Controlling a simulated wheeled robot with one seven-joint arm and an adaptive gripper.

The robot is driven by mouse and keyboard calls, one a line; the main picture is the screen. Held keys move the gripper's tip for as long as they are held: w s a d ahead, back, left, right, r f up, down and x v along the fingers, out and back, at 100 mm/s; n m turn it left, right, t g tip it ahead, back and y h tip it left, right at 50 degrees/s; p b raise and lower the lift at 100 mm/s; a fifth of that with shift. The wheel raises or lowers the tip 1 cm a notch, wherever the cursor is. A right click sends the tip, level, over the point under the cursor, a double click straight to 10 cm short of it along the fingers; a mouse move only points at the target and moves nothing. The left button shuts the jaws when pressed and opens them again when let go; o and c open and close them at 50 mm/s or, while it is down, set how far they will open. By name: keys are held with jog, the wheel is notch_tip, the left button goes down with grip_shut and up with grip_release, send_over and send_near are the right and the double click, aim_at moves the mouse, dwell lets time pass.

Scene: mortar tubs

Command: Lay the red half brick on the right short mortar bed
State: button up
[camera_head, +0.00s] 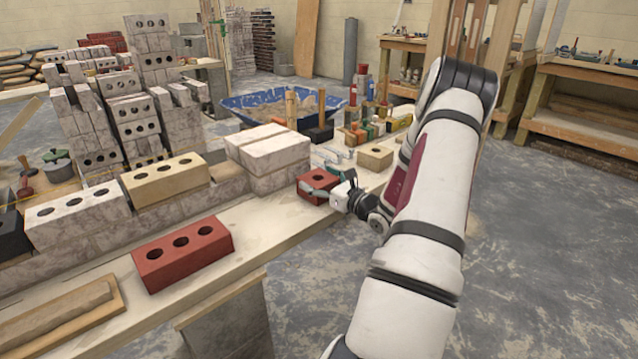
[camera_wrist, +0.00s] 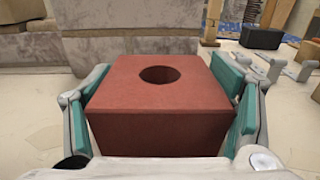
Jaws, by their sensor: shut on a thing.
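The red half brick (camera_head: 317,184) has one round hole in its top and is upright at the bench, just right of the pale block stack. My gripper (camera_head: 335,188) is shut on it from the right side. In the wrist view the half brick (camera_wrist: 160,118) sits between the teal finger pads of my gripper (camera_wrist: 165,105). I cannot tell whether its underside touches the bench. The low wall (camera_head: 180,206) runs along the bench, with a lower stretch between the tan brick and the pale stack. No mortar bed shows clearly.
The tan brick (camera_head: 167,178) and a white holed brick (camera_head: 78,214) stand on the wall. The pale block stack (camera_head: 268,155) rises beside the half brick. A long red brick (camera_head: 183,254) lies in front. A small tan half brick (camera_head: 375,157) and tools lie behind the gripper.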

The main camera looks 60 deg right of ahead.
jog(key=shift+r, duration=0.1)
jog(key=o, duration=1.5)
jog(key=shift+f, duration=0.2)
jog(key=o, duration=0.4)
jog(key=shift+o, duration=0.2)
